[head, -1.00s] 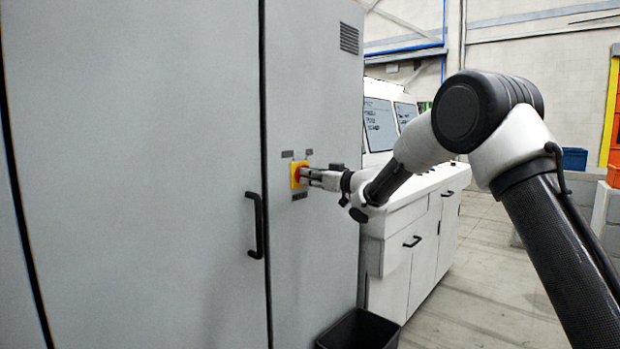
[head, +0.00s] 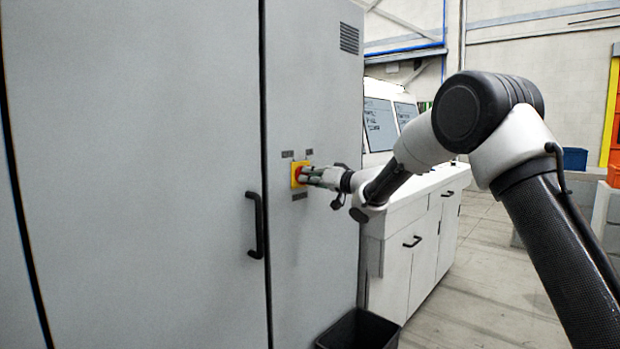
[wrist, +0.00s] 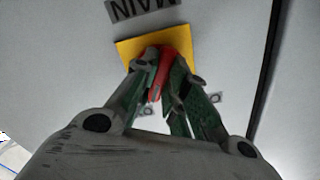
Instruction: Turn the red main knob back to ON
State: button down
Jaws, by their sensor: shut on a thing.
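The red main knob (wrist: 160,82) sits on a square yellow plate (head: 294,175) on the grey cabinet door. In the wrist view the red grip of the knob stands between my two fingers, and the yellow plate is tilted in the picture. My gripper (head: 310,176) is shut on the knob, with a finger on each side. A label reading MAIN (wrist: 141,8) shows upside down at the top of the wrist view. Smaller labels beyond the fingers are partly hidden and I cannot read them fully.
A black door handle (head: 256,225) stands out from the cabinet (head: 130,180) left of the knob. A black bin (head: 358,330) is on the floor below. A white console (head: 410,235) stands to the right behind my arm. The floor further right is open.

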dwell(0.3)
jog(key=c, duration=1.4)
grip_release()
jog(key=shift+c, duration=0.2)
jog(key=v, duration=1.2)
